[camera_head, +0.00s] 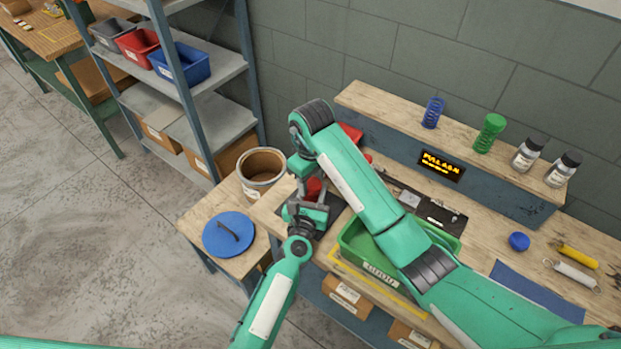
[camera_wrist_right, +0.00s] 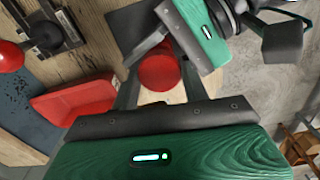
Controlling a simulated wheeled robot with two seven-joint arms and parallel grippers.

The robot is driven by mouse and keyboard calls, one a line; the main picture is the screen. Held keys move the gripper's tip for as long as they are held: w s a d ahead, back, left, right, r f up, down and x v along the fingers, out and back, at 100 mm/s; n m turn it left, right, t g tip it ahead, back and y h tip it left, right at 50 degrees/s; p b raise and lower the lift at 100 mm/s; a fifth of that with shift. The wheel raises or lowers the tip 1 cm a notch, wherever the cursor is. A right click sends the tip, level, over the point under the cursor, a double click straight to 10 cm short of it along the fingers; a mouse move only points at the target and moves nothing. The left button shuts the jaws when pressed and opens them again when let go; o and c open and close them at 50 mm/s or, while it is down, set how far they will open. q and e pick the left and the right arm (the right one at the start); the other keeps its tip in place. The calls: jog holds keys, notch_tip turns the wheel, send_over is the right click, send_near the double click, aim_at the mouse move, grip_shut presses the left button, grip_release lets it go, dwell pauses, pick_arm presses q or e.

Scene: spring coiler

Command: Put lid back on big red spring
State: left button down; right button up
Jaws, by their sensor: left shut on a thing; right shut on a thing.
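A red round piece (camera_wrist_right: 158,72) sits between the fingers of my right gripper (camera_wrist_right: 160,88) in the right wrist view; its smooth round end looks like the red lid. In the head view red (camera_head: 314,188) shows between my two grippers. My right gripper (camera_head: 305,172) comes down from above, shut on the lid. My left gripper (camera_head: 308,207) is just below it, shut on the big red spring, which is mostly hidden by the fingers and lid. The left gripper (camera_wrist_right: 200,30) also shows at the top of the wrist view. I cannot tell whether lid and spring touch.
A green tray (camera_head: 350,240) lies under my right arm. A red bin (camera_wrist_right: 75,98) is beside the grippers. A round bucket (camera_head: 262,170) and its blue lid (camera_head: 229,234) stand at left. A blue spring (camera_head: 432,112), green spring (camera_head: 490,132) and jars (camera_head: 527,153) are on the shelf.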

jog(key=shift+r, duration=0.1)
jog(key=o, duration=1)
jog(key=shift+d, duration=0.1)
jog(key=shift+c, duration=0.5)
